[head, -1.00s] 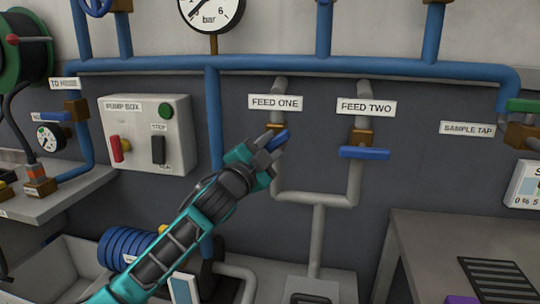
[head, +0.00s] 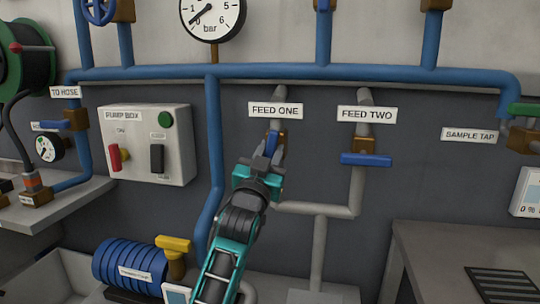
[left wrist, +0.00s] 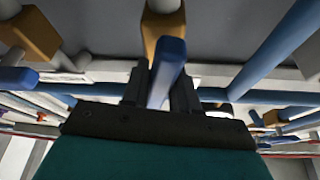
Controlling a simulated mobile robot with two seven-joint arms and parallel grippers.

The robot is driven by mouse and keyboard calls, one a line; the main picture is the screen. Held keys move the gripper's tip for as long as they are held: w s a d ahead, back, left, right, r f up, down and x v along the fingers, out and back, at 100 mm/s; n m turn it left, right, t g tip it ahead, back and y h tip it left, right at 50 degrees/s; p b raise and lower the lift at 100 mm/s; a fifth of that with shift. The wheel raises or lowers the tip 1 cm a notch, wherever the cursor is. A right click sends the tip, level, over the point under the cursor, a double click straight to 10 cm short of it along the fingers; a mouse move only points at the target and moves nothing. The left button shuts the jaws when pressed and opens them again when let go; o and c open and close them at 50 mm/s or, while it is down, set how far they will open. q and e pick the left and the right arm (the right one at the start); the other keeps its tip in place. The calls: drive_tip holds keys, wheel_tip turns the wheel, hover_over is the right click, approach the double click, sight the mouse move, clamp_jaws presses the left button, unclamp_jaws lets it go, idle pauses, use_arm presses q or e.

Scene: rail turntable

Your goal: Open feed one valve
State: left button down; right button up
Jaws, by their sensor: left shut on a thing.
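The feed one valve has a brass body (head: 283,139) below the FEED ONE label (head: 275,111), on a grey pipe. Its blue lever (head: 271,144) now stands nearly upright, roughly along the pipe. My left gripper (head: 265,155) is shut on this lever, reaching up from below. In the left wrist view the blue lever (left wrist: 172,58) sits between the two dark fingers, with the brass body (left wrist: 160,25) beyond it. The gripper hides part of the lever and the pipe below. My right gripper is not in view.
The feed two valve's blue lever (head: 366,160) lies level across its pipe, close to the right. A pump box (head: 135,145) hangs at the left. A blue ribbed pump (head: 130,260) and yellow handle (head: 173,243) sit low left. A grey bench (head: 440,240) stands at right.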

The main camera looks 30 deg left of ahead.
use_arm(q)
drive_tip(key=shift+n, duration=0.3)
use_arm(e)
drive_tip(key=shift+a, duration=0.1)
use_arm(q)
drive_tip(key=c, duration=1)
unclamp_jaws()
drive_tip(key=shift+o, duration=0.2)
drive_tip(key=shift+f, duration=0.15)
